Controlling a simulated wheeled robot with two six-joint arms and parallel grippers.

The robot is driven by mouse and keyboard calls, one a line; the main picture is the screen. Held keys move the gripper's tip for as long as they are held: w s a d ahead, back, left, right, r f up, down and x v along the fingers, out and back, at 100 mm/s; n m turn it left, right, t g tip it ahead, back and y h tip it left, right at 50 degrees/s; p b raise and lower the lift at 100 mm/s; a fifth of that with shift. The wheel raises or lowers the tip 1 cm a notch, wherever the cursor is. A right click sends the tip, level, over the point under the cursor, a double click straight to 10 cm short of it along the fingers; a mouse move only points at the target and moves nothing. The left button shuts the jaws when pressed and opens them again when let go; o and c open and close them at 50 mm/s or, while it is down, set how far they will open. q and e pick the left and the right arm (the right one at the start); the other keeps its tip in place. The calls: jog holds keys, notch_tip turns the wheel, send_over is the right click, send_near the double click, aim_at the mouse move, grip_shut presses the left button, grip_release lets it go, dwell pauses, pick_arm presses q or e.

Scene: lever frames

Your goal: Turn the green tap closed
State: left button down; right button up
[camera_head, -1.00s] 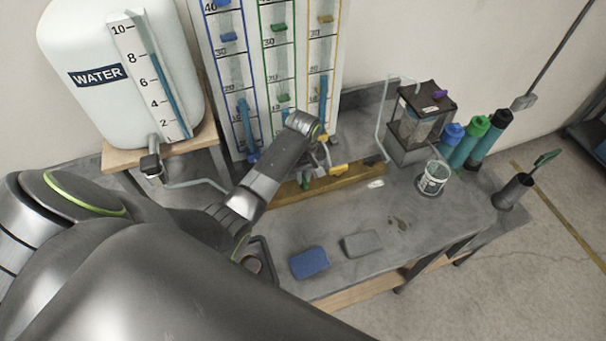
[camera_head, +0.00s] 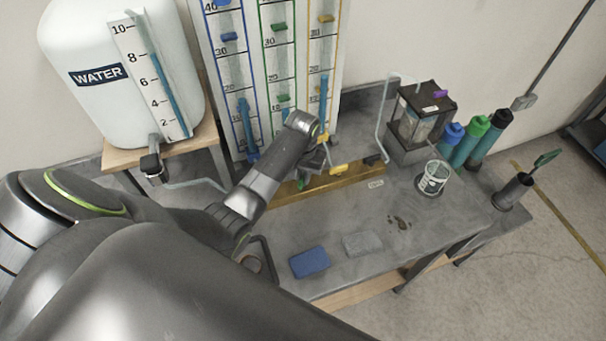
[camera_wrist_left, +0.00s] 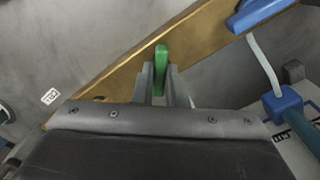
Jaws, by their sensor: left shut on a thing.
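The green tap's handle (camera_wrist_left: 161,70) stands between the two grey fingers of my left gripper (camera_wrist_left: 163,88) in the left wrist view. The fingers are shut on it. In the head view the left gripper (camera_head: 308,172) is over the brass-coloured bar in front of the tubes, and only a small green piece of the tap (camera_head: 302,184) shows below it. My wrist and fingers hide the rest of the tap. My right gripper is not in view.
The yellow tap (camera_head: 338,168) and a black tap (camera_head: 372,160) sit to the right on the bar (camera_head: 350,178). A blue tap (camera_wrist_left: 258,12) is on the same bar. The gauge board (camera_head: 268,70) stands behind. A blue sponge (camera_head: 309,262) and glass beaker (camera_head: 434,178) are on the bench.

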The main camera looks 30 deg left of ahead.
pick_arm(q)
jog(key=m, duration=0.5)
jog(key=shift+m, duration=2.5)
jog(key=c, duration=1.5)
grip_release()
jog(key=shift+w, duration=0.1)
jog(key=shift+o, duration=0.2)
